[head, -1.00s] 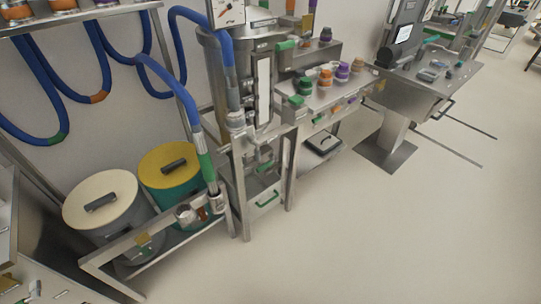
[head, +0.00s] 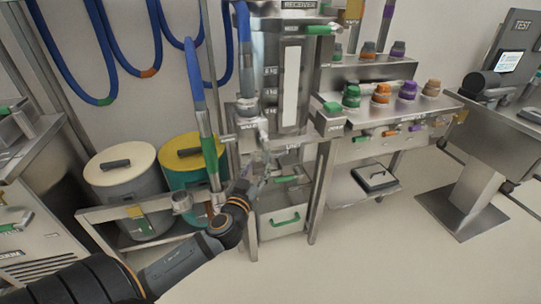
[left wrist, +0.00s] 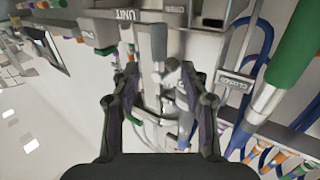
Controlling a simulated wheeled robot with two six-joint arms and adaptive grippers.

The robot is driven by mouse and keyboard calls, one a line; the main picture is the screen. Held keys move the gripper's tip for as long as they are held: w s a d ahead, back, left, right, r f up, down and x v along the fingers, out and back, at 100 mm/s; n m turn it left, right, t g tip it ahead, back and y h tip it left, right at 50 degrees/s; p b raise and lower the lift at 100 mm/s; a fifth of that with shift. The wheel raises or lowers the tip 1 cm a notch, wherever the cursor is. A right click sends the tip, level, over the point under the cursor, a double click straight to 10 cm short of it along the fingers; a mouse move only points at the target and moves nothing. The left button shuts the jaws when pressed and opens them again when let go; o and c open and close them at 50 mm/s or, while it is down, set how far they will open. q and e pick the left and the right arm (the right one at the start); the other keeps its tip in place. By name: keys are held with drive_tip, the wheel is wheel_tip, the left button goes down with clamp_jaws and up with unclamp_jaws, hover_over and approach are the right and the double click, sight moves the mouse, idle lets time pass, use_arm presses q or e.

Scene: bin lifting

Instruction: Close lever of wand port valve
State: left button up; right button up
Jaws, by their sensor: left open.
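My left gripper (head: 258,172) reaches in from the lower left to the front of the steel receiver frame. In the left wrist view my left gripper (left wrist: 160,82) is open, its two dark fingers apart with nothing clearly held. A grey lever-like handle (left wrist: 156,42) shows between and beyond the fingertips; I cannot tell whether it touches them. Metal valve fittings (left wrist: 170,95) lie behind it. A plate reading CLOSED (left wrist: 237,84) is to the right of the fingers. In the head view the metal port fitting (head: 247,110) stands above the gripper; the lever is too small to make out.
A blue hose with a green-banded wand (head: 209,155) stands left of the gripper. Two lidded bins, cream (head: 120,178) and yellow (head: 190,150), sit on a low steel rack. A steel shelf with coloured caps (head: 380,100) is to the right. The floor (head: 350,265) in front is clear.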

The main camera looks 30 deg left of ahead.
sight(265, 156)
use_arm(q)
drive_tip(key=x, duration=0.8)
drive_tip(key=shift+w+f+p, duration=0.1)
drive_tip(key=shift+w+p, duration=0.2)
drive_tip(key=shift+w, duration=0.1)
clamp_jaws()
